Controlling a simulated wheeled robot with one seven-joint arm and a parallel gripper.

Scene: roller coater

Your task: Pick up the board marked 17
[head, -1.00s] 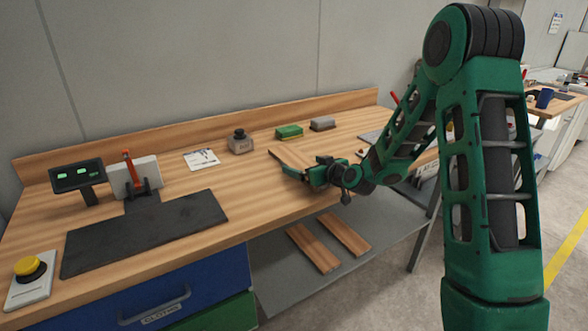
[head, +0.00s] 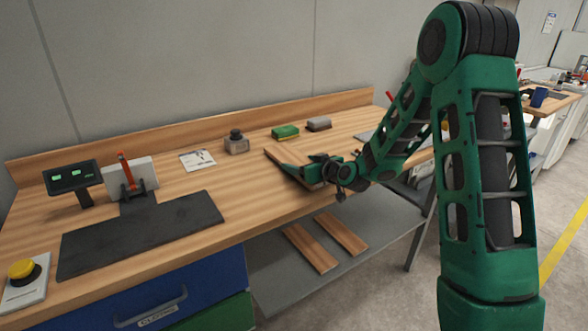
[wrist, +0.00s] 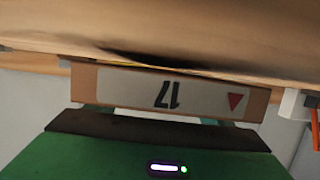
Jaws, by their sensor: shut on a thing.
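The board marked 17 (wrist: 178,94) fills the middle of the wrist view, its end label upside down with a red triangle beside the number. In the head view the wooden board (head: 281,157) is at the right part of the workbench, partly hidden by my gripper (head: 296,172). My gripper is shut on the board at its near end. In the wrist view my gripper's green body and dark pad lie just below the label. The board looks slightly tilted, with a dark shadow under its near end; I cannot tell whether its far end touches the bench.
Behind the board are a green block (head: 285,132), a grey block (head: 318,124) and a small dark-topped container (head: 237,142). A black mat (head: 140,234) lies left. Two boards (head: 311,247) lie on the lower shelf (head: 265,280).

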